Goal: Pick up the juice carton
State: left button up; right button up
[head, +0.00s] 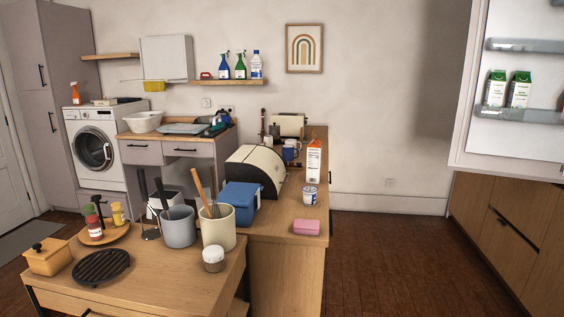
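A tall white carton with an orange gabled top (313,161), which looks like the juice carton, stands upright on the wooden counter (273,227), near its right edge. A white tub with a blue label (310,195) stands in front of it, apart from it. Two white and green cartons (495,89) (519,90) stand in a door shelf at the right; their labels are too small to read. Neither of my grippers shows in the head view.
A black and cream bread bin (256,170) and a blue box (239,202) stand left of the carton. A pink block (306,227) lies at the counter's near end. Utensil pots (218,230) crowd the near table. Floor (395,260) right of the counter is clear.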

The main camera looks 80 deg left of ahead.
aim_at(315, 148)
jog(key=u, duration=2.5)
jog(key=i+u, duration=0.1)
jog(key=u, duration=0.35)
jog(key=i+l+u, duration=0.1)
jog(key=u, duration=0.35)
jog(key=i+l+u, duration=0.15)
jog(key=l, duration=0.2)
jog(key=i+l+u, duration=0.1)
jog(key=l, duration=0.25)
jog(key=i+l+u, duration=0.15)
jog(key=l, duration=0.2)
jog(key=i+l+u, duration=0.15)
jog(key=l, duration=0.25)
jog(key=i+l+u, duration=0.15)
jog(key=l, duration=0.25)
jog(key=l+u, duration=0.1)
jog(key=l, duration=0.3)
jog(key=i, duration=0.05)
